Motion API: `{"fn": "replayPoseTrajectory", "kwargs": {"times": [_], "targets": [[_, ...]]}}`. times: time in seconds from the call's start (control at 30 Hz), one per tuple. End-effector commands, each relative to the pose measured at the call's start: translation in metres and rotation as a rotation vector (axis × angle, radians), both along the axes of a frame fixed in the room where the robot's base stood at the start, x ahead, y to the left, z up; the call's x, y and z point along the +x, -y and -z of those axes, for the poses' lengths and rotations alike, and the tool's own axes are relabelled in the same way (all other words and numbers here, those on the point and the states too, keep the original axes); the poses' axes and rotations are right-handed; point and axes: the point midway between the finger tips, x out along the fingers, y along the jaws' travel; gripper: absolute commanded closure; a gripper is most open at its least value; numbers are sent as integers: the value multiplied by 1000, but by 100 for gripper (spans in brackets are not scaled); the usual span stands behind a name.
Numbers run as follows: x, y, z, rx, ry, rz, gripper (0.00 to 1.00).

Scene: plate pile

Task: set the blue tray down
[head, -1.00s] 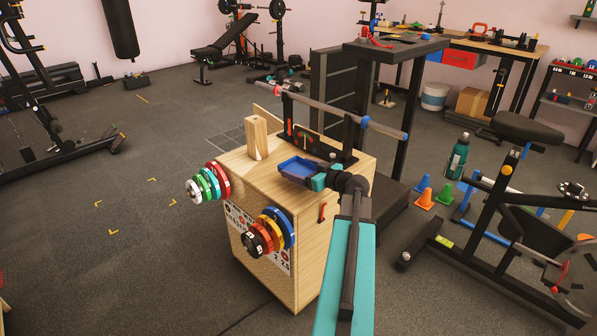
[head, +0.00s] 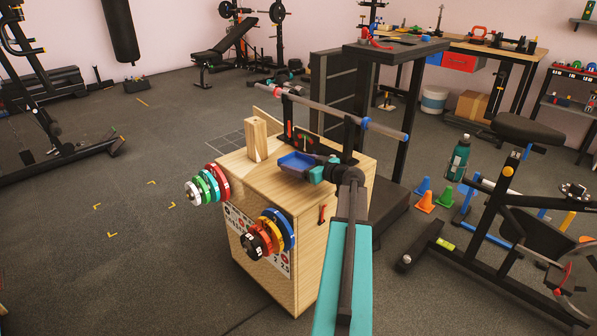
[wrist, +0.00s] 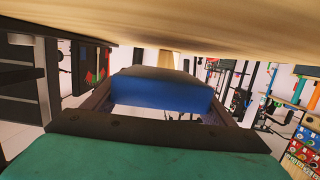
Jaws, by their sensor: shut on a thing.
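The blue tray (head: 295,161) is a small shallow tray over the wooden top of the cabinet (head: 320,195) in the head view. My gripper (head: 312,171) is shut on the tray's near right side, with the arm reaching in from the lower right. In the wrist view the tray (wrist: 160,93) sits between the two dark fingers of my gripper (wrist: 163,100), with the wooden surface (wrist: 200,25) close by along the top of the picture. I cannot tell whether the tray touches the wood.
An upright wooden block (head: 257,138) stands left of the tray. Behind is a dark rack (head: 350,140) carrying a long bar (head: 340,115). Coloured weight plates (head: 275,230) hang on the cabinet's front. The top's near left part is clear.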

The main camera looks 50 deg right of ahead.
Motion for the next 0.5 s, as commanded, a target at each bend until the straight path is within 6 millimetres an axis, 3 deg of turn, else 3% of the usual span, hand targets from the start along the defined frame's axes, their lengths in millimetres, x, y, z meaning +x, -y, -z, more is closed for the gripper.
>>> {"fn": "replayPoseTrajectory", "kwargs": {"times": [0.13,0.3,0.5], "targets": [[7,8,2,0,1,0,49],[5,6,28,1,-1,0,49],[5,6,37,0,0,0,49]]}}
